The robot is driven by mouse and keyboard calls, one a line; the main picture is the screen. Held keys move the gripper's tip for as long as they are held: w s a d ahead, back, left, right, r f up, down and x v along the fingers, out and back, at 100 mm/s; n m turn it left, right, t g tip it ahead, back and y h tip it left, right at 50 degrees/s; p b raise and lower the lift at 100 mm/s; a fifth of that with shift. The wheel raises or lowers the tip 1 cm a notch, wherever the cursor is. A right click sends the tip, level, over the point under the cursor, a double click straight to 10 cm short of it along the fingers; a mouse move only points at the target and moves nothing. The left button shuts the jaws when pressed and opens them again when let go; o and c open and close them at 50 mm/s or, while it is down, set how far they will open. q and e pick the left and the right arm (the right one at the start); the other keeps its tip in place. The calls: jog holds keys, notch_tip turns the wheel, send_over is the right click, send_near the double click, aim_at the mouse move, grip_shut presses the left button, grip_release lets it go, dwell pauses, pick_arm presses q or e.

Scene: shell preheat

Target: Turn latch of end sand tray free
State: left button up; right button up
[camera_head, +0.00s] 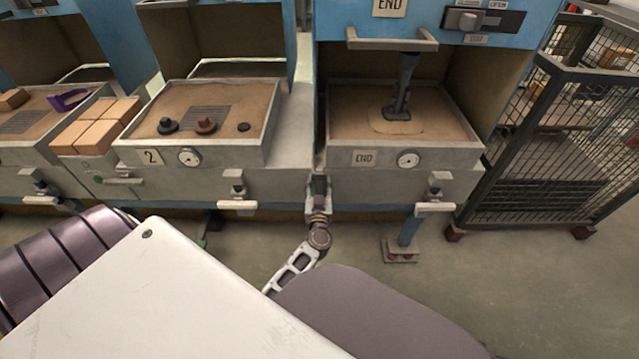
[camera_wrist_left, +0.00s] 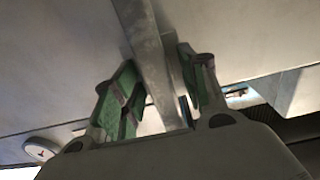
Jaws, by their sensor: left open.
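The end sand tray (camera_head: 336,140) is a grey-walled tray of brown sand under the blue END station, with an END plate and a round dial on its front. Its latch (camera_head: 436,193) is a small grey block with a pale handle lying crosswise, below the tray's right front. My left gripper (camera_head: 318,187) is low at the tray's left front corner, apart from that latch. In the left wrist view my left gripper (camera_wrist_left: 160,92) is open, its green-padded fingers either side of a grey bar (camera_wrist_left: 148,50); I cannot tell whether they touch it. My right gripper is not in view.
Tray 2 (camera_head: 270,150), with its own latch (camera_head: 237,192), stands to the left. A mesh cage (camera_head: 540,150) stands to the right. A support leg (camera_head: 408,236) rises from the floor below the end tray. Floor is open in front of the cage.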

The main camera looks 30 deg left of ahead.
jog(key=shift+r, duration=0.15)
pick_arm(q)
grip_shut()
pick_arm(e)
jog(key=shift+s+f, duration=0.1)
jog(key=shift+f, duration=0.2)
pick_arm(q)
jog(key=shift+r, duration=0.1)
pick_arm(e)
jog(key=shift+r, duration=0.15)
